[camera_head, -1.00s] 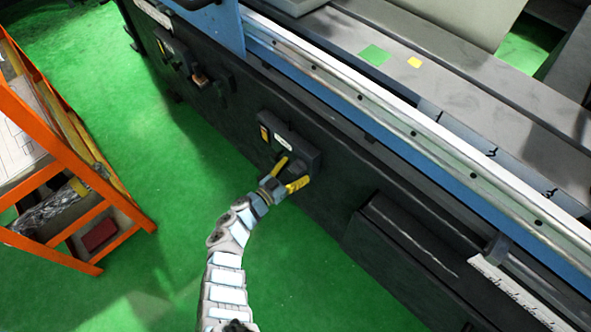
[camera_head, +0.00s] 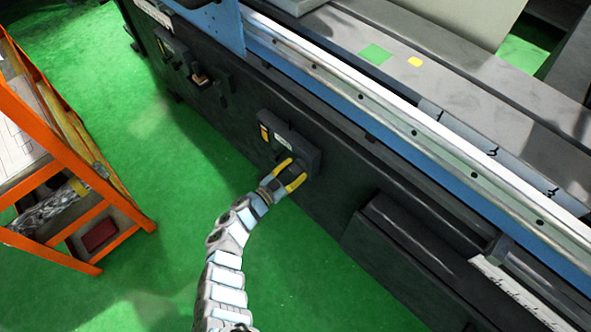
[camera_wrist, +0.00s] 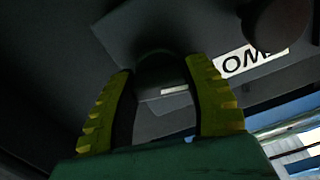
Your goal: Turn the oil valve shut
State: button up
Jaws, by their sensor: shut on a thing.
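The oil valve is a dark round knob, seen between my fingers in the wrist view (camera_wrist: 158,70). It sits on a dark box (camera_head: 306,152) on the machine's front. My gripper (camera_head: 296,170) reaches this box from the front, its yellow fingers one on each side of the knob. The wrist view shows the ribbed yellow fingers of my gripper (camera_wrist: 164,78) shut on the knob. The knob's marks are too dark to read, and its turn position cannot be told.
A white label with black letters (camera_wrist: 242,60) is beside the knob, with another dark round part (camera_wrist: 275,22) near it. An orange shelf rack (camera_head: 60,165) stands at left. A dark ledge (camera_head: 420,240) juts out at right. Green floor (camera_head: 190,190) lies clear between rack and machine.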

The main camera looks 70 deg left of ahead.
jog(key=m, duration=0.1)
jog(key=m+b, duration=0.2)
jog(key=shift+d+f+m, duration=0.1)
jog(key=shift+f+m, duration=0.15)
jog(key=shift+m, duration=0.15)
jog(key=m+b, duration=0.3)
jog(key=m, duration=0.1)
jog(key=shift+m, duration=0.3)
jog(key=m+b, duration=0.2)
jog(key=m, duration=0.1)
jog(key=shift+r+m+b, duration=0.1)
jog(key=shift+m+b, duration=1.2)
jog(key=shift+m, duration=0.7)
jog(key=o, duration=1.2)
jog(key=shift+r, duration=0.1)
jog(key=v, duration=1.2)
